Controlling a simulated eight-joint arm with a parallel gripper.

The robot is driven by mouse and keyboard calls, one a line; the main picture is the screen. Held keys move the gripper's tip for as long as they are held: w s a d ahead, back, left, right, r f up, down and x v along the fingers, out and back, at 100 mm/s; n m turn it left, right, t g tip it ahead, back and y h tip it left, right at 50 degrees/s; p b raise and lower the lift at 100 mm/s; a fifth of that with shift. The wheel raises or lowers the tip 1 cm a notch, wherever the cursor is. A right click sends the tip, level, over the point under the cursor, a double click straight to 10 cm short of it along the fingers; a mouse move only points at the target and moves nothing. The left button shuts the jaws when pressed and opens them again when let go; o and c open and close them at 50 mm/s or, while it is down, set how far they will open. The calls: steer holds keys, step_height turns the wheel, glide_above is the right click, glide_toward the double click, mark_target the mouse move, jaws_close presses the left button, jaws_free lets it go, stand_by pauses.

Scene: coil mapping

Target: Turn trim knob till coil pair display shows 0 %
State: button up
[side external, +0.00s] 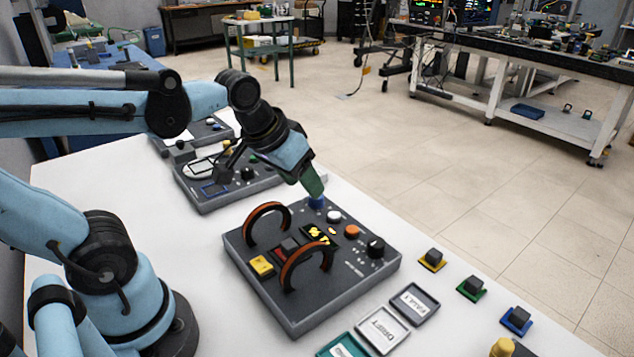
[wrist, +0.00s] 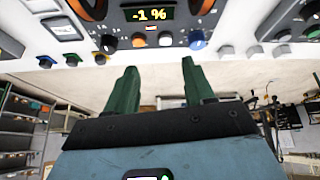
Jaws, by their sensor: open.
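The coil box (side external: 300,310) is a dark grey panel with two copper-orange coil arches (side external: 264,222). Its display (side external: 318,234) reads "-1 %" in yellow in the wrist view (wrist: 149,14). Along one edge sit a blue knob (side external: 316,203), a white knob (side external: 334,216), an orange knob (side external: 352,231) and a black knob (side external: 376,248). I cannot read which is labelled trim. My gripper (side external: 314,186) is just above the blue knob; contact is unclear. In the wrist view its green fingers (wrist: 159,65) are apart and empty, and the blue knob (wrist: 197,40) lies beyond the right finger.
Another grey control box (side external: 215,200) stands behind, close to my arm. Labelled trays (side external: 383,328) and yellow, green and blue-based blocks (side external: 471,287) lie at the front right. The white table (side external: 440,330) is bare between them. A yellow block (side external: 262,266) sits on the coil box.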

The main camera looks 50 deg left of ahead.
steer(key=shift+o, duration=0.2)
steer(key=w+a+n, duration=0.1)
steer(key=w+a+r+n+g, duration=0.2)
steer(key=w, duration=0.1)
steer(key=shift+w, duration=0.1)
steer(key=w+a+f+n+g, duration=0.1)
steer(key=w+a+n+g, duration=0.3)
steer(key=w+a, duration=0.1)
step_height(320, 180, down, 12)
steer(key=shift+w+f, duration=0.1)
stand_by(0.3)
steer(key=c, duration=1)
steer(key=shift+c, duration=0.2)
